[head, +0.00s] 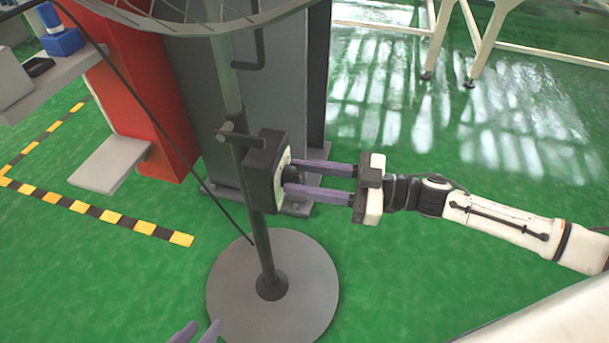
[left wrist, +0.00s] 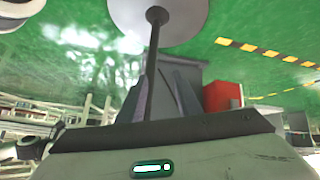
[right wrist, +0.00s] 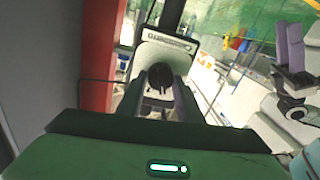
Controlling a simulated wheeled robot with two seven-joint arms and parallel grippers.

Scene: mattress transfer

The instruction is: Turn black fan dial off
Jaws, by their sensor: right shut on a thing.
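The black fan's control box (head: 265,170) is fixed to the fan's upright pole (head: 261,235), its pale face turned right. The dial (head: 291,174) sticks out of that face. My right gripper (head: 289,178) reaches in from the right, shut on the dial. In the right wrist view the dark dial (right wrist: 160,76) sits between the fingertips, in front of the white panel (right wrist: 165,52). My left gripper (head: 196,332) is empty and open at the bottom edge, with only its fingertips showing. In the left wrist view the pole (left wrist: 152,65) shows beyond its parted fingers. The dial's marks are unreadable.
The fan's round base (head: 272,315) stands on the green floor. The fan's wire cage (head: 190,20) is above the box. A red column (head: 135,95) and a grey cabinet (head: 285,90) stand behind. A cable (head: 165,130) hangs left of the pole. Floor at right is open.

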